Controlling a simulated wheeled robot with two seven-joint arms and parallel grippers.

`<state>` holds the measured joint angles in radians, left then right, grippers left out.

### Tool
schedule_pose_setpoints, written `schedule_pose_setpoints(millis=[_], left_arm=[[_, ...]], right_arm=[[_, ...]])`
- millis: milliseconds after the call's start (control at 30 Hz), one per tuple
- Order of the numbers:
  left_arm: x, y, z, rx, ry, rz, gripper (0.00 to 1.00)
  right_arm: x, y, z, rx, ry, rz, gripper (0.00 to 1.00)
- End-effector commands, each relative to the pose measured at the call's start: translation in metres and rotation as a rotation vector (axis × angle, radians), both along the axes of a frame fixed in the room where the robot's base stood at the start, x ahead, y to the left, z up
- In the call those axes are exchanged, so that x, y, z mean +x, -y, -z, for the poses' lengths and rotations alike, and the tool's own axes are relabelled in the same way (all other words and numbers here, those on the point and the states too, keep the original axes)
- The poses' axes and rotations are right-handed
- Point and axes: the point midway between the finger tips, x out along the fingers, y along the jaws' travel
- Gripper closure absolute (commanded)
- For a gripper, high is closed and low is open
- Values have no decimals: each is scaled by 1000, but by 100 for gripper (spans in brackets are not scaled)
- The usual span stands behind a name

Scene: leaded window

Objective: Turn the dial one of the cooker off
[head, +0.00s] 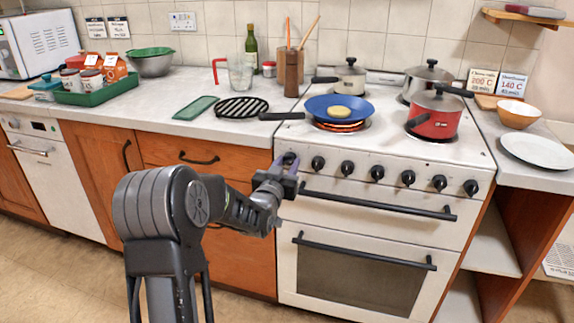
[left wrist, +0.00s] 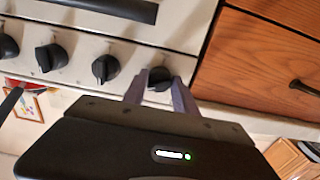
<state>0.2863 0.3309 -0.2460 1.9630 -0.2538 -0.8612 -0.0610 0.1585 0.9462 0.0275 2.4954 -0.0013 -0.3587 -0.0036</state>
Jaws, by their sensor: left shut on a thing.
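The white cooker (head: 330,205) has a row of several black dials along its front. My left gripper (head: 283,172) is at the leftmost dial (head: 289,158), at the cooker's left edge. In the left wrist view that dial (left wrist: 159,76) sits between the two fingers of my left gripper (left wrist: 160,88), which are shut on it. The neighbouring dials (left wrist: 105,68) are free. The hotplate (head: 340,126) under the blue frying pan (head: 324,107) glows orange. My right gripper is not in view.
A yellowish round piece of food (head: 340,113) lies in the blue pan, whose handle points left over the worktop. A red pot (head: 435,118) stands at the cooker's right. Oven handles (head: 380,204) stick out below the dials. Wooden drawers (head: 205,153) adjoin the cooker's left side.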

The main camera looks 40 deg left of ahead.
Motion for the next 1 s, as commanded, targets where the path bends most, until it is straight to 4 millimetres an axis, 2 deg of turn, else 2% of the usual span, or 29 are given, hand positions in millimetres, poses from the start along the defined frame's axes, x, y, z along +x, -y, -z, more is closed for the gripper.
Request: schedule_pose_setpoints(millis=[267,467,1000], left_arm=[[0,0,2,-26,10,-1,100],[0,0,4,-100,37,-1,100],[0,0,6,-523,186,0,100]], right_arm=[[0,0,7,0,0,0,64],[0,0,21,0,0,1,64],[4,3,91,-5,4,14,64]])
